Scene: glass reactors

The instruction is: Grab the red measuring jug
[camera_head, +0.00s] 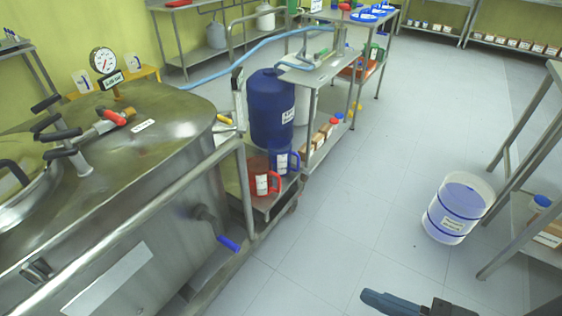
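The red measuring jug (257,173) stands on a low steel shelf (270,206) beside the large steel reactor. It has a white label on its front, and its handle points to the right. A blue measuring jug (284,161) stands just behind it to the right, close to its handle. What seems to be the end of my gripper (412,304), blue and dark, shows at the bottom edge right of centre. It is far from the jug, across open floor. Most of it is cut off, so its opening is hidden.
The steel reactor (120,200) and its rail fill the left, with a blue-handled valve (229,243) jutting out. A blue drum (270,110) stands behind the jugs. A white bucket (458,208) stands on the floor at right, near a steel table. The middle floor is clear.

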